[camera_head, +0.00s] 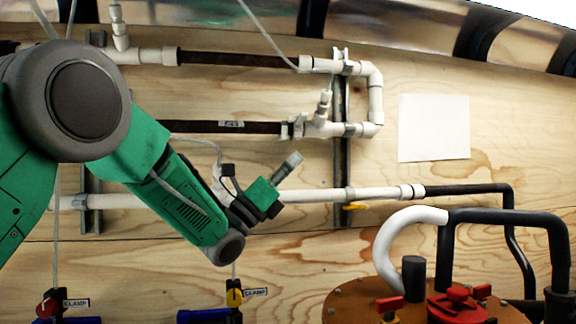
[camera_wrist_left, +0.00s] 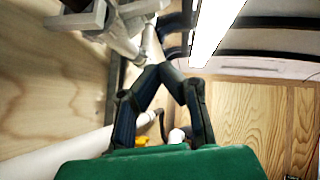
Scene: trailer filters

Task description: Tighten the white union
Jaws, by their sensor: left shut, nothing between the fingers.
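My left gripper (camera_head: 294,158) is in front of the wall pipes, and its fingers point up and to the right. In the left wrist view its two dark fingers (camera_wrist_left: 160,68) meet at the tips with nothing between them. A white pipe (camera_head: 315,195) runs behind the gripper to a white fitting (camera_head: 410,191), where a black pipe joins. Other white fittings (camera_head: 322,128) sit above, right of the gripper. I cannot tell for certain which fitting is the white union. The wrist view shows blurred white fittings (camera_wrist_left: 125,30) beyond the fingers. My right gripper is not in view.
A metal upright (camera_head: 341,100) carries the pipes on the plywood wall. A yellow handle (camera_head: 355,206) hangs under the lower pipe. A brown drum lid (camera_head: 345,300) with red valves and a white hose (camera_head: 395,245) stands at lower right. Clamp-labelled valves (camera_head: 235,295) are below.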

